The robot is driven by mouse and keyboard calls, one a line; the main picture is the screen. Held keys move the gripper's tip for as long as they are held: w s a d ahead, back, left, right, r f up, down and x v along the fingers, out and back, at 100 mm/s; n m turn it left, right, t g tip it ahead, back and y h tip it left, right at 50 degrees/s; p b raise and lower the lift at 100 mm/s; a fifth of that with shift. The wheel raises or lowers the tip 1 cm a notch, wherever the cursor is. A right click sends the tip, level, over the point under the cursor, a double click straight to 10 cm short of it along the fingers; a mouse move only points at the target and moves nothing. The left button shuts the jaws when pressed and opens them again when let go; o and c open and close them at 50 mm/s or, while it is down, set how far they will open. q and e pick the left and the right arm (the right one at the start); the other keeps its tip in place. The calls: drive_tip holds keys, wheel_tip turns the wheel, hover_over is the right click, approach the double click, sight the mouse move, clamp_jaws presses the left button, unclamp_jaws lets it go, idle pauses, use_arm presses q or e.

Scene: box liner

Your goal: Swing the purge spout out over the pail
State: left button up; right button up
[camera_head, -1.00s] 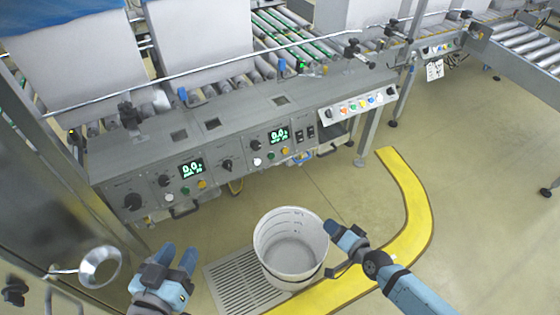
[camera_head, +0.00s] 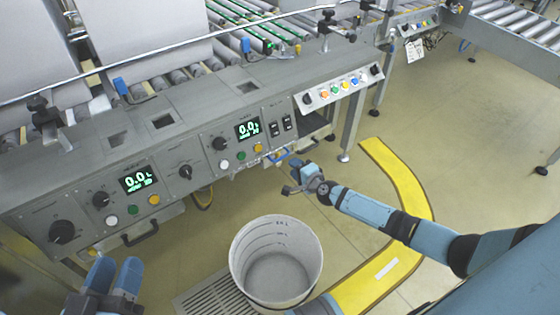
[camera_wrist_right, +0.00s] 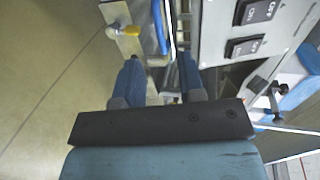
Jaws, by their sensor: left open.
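The white pail (camera_head: 280,238) stands upright on the floor, partly over a floor grate. No spout can be made out for certain. In the head view my right gripper (camera_head: 296,172) is by the console's lower edge, above and right of the pail. My left gripper (camera_head: 115,272) is open and empty at lower left.
The grey console (camera_head: 150,140) with dials and displays runs across the view. Its rocker switches (camera_wrist_right: 250,45) are close to my right gripper. A yellow floor curb (camera_head: 405,185) curves right of the pail. The floor grate (camera_head: 205,300) lies left of it.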

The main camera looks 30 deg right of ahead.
sight(282, 158)
drive_tip(key=b+x, duration=0.3)
drive_tip(key=x, duration=0.5)
drive_tip(key=shift+w+f+b, duration=0.1)
drive_tip(key=shift+w+b, duration=0.2)
drive_tip(key=shift+b, duration=0.05)
use_arm(q)
drive_tip(key=shift+m+g, duration=0.6)
drive_tip(key=shift+m, duration=0.1)
drive_tip(key=f, duration=0.4)
drive_tip(key=shift+w+a, duration=0.1)
drive_tip(key=shift+w, duration=0.3)
use_arm(e)
clamp_jaws()
